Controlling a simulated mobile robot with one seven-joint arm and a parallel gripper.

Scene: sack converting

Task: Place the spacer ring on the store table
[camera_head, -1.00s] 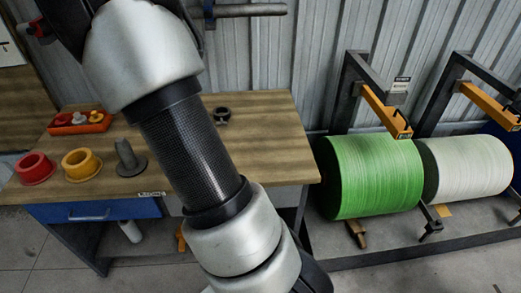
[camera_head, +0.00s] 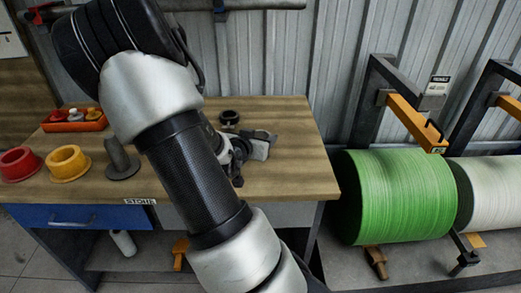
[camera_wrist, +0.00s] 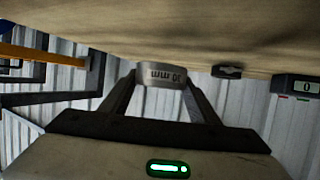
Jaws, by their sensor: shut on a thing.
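The spacer ring (camera_wrist: 161,76) is a grey metal band marked "10 mm", seen upside down in the wrist view. My gripper (camera_wrist: 160,82) is shut on it, with one finger on each side. The ring is close to the wooden top (camera_wrist: 130,25) of the table; I cannot tell whether it touches. In the head view the store table (camera_head: 290,170) has a wooden top and a "STORE" label at its front edge. My arm covers part of it there, and I cannot make out the held ring.
A dark ring (camera_head: 229,117) lies on the table near the back. Red (camera_head: 20,164) and yellow (camera_head: 68,164) flanged rings, a grey spindle (camera_head: 120,158) and an orange tray (camera_head: 75,126) are at left. A display reading 0 (camera_wrist: 297,86) shows at right. Green roll (camera_head: 400,195) stands beyond the table.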

